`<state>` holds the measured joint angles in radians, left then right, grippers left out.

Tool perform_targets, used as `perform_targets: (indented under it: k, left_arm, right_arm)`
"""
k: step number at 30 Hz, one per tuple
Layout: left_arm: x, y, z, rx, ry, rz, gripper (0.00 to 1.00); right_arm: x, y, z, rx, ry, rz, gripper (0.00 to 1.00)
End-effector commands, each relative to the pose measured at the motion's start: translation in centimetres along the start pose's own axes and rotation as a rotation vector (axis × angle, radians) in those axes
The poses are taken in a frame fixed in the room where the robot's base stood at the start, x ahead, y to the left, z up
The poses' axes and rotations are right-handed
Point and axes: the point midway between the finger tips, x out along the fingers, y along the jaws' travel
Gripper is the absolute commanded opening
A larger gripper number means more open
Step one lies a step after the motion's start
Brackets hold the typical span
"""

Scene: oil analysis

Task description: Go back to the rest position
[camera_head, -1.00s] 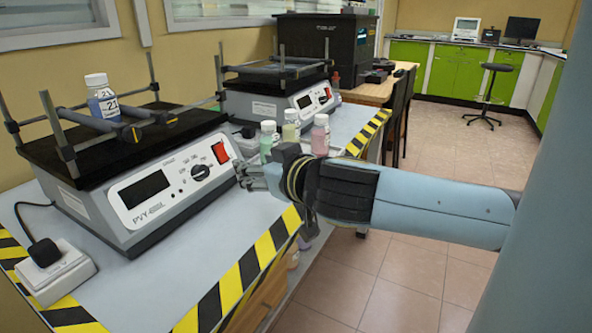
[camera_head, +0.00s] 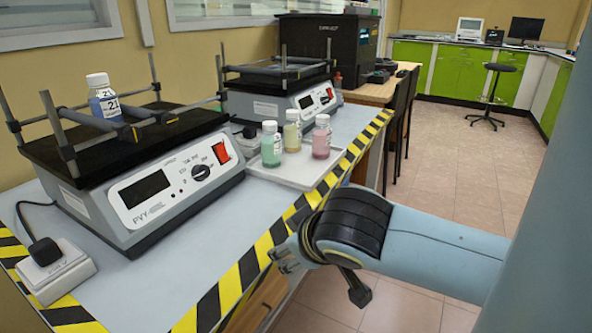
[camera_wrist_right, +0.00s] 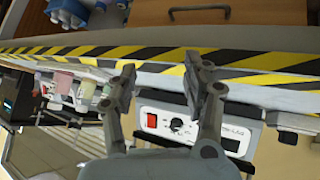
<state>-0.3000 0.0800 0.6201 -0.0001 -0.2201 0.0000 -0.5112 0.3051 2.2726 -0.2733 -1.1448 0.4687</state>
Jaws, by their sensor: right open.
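My right gripper (camera_head: 284,258) is at the striped front edge of the bench in the head view, clear of the shaker and the bottles. In the right wrist view its two fingers (camera_wrist_right: 163,85) are apart, with nothing held between them. The near shaker (camera_head: 150,190) carries a bottle with a blue body marked 21 (camera_head: 102,98) on its top. A white tray (camera_head: 292,178) holds a green bottle (camera_head: 271,145), a yellowish bottle (camera_head: 292,132) and a pink bottle (camera_head: 321,138), all upright. My left gripper is out of view.
A second shaker (camera_head: 280,95) stands farther back on the bench. A white plug block (camera_head: 55,272) lies at the front left. Yellow-black tape (camera_head: 240,280) marks the bench edge. Chairs (camera_head: 402,110) stand beyond it, and the tiled floor at right is open.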

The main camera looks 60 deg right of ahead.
Motion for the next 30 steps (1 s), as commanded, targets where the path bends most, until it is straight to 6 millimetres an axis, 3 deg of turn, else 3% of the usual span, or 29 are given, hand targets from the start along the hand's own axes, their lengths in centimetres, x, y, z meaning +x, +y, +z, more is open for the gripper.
perform_targets:
  k: [17, 23, 30]
  left_arm:
    - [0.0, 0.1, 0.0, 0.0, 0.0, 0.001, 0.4]
    - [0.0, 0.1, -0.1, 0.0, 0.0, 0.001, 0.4]
    - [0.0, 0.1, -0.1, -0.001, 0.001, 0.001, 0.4]
  right_arm:
    - [-0.4, -0.3, 0.4, -0.005, -0.019, -0.008, 0.49]
    - [-3.4, -2.7, 3.7, -0.078, -0.184, -0.095, 0.49]
    - [-8.9, -6.3, 7.6, -0.224, -0.379, -0.288, 0.49]
